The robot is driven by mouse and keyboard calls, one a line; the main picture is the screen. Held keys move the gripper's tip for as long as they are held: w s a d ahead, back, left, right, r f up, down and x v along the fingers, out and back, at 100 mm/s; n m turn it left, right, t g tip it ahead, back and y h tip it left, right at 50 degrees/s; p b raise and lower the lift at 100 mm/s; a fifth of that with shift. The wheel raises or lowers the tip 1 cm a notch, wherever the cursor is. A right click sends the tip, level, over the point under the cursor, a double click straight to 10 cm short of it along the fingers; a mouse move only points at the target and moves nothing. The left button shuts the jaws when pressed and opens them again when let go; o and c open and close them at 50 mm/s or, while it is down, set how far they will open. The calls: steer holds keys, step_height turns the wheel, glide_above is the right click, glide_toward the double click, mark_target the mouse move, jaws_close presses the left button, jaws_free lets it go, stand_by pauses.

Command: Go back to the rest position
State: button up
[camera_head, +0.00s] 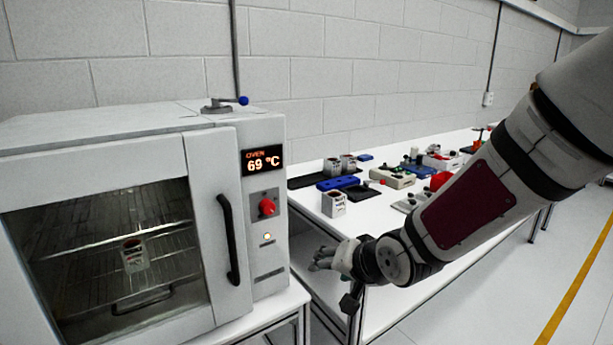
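My arm reaches in from the right side of the head view. My gripper (325,259) is at the arm's end, in front of the near edge of the white workbench (312,222) and to the right of the oven's black handle. It touches nothing that I can make out. Its fingers are small and seen from the side, so I cannot tell whether they are open or shut. No held object shows. The oven (135,130) stands at the left with its door closed, and its display (262,161) reads 69 °C.
A small labelled unit (135,255) sits on a rack inside the oven. A similar unit (334,203) stands on the bench near its front left. Blue blocks (338,183), black mats and several devices lie further back. The floor (475,300) at the right is clear, with a yellow line.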

steer(key=s+d+r+n+g+h+p, duration=0.25)
steer(key=s+d+r+h, duration=0.25)
steer(key=s+d+r, duration=0.55)
steer(key=s+d+r+g+p, duration=0.1)
steer(key=s+r, duration=0.1)
steer(key=s, duration=0.8)
steer(key=s+d+r+g+p, duration=0.1)
steer(key=s+d+r+p, duration=0.1)
steer(key=s, duration=0.9)
steer(key=shift+s+d+r+y, duration=0.15)
steer(key=shift+s+r+y, duration=0.2)
steer(key=shift+r, duration=0.45)
steer(key=shift+w+n, duration=0.1)
steer(key=shift+n, duration=0.15)
